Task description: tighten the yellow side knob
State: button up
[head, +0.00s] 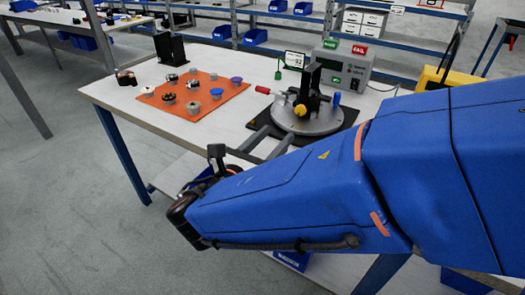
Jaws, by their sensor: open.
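The yellow side knob (299,111) sits low on the front of a fixture with a round grey base (318,122) and a black upright clamp (313,82). My gripper (281,132) is at the front left of the fixture, its two grey fingers spread apart with nothing visible between them. In the picture the fingertips lie just below and left of the knob, apart from it. The exact height of the fingers over the table cannot be told.
The fixture stands on a black mat (352,124) with a red handle (263,90) at its left and a blue knob (337,99) at its right. An orange mat (206,105) with several small parts lies left. A grey tester box (345,66) stands behind.

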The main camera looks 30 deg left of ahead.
jog(key=s, duration=0.4)
jog(key=shift+s+a, duration=0.15)
jog(key=shift+s, duration=0.2)
jog(key=shift+s+f+n, duration=0.15)
jog(key=shift+f+n, duration=0.05)
jog(key=shift+n, duration=0.2)
